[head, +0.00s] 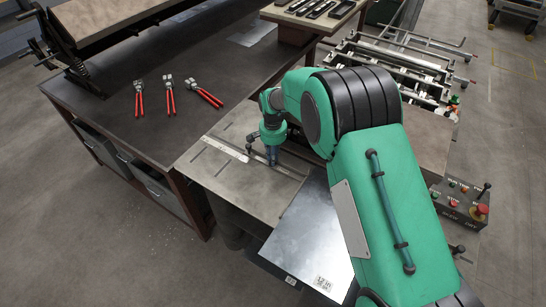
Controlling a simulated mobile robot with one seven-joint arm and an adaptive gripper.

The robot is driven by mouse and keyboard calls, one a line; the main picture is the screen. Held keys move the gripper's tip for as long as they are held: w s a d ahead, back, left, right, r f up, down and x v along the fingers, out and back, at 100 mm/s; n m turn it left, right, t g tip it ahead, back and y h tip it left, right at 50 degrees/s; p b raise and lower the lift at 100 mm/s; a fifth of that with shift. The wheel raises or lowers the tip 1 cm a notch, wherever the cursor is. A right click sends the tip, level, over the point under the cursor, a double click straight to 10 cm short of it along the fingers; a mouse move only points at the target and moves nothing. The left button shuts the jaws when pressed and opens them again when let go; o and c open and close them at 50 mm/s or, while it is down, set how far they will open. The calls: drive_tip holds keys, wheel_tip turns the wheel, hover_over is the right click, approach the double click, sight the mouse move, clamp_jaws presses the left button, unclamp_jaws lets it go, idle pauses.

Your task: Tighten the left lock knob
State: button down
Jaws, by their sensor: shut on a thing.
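My gripper (271,158) points down at the metal fence bar (225,148) that lies across the grey machine table. It is shut on a small lock knob on this bar; the fingers hide most of the knob, so its tightness cannot be told. A small dark fitting (249,144) stands on the bar just left of my gripper, apart from the fingers. My green arm covers the right part of the table and whatever lies behind it.
Several red-handled snips (170,98) lie on the dark workbench (110,75) at left. A shiny metal sheet (308,240) lies in front of the gripper. A control panel (458,203) with buttons is at right, a roller machine (400,65) behind.

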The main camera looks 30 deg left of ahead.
drive_tip(key=shift+m, duration=0.7)
drive_tip(key=shift+r, duration=0.1)
drive_tip(key=c, duration=2)
unclamp_jaws()
drive_tip(key=shift+r, duration=5.95)
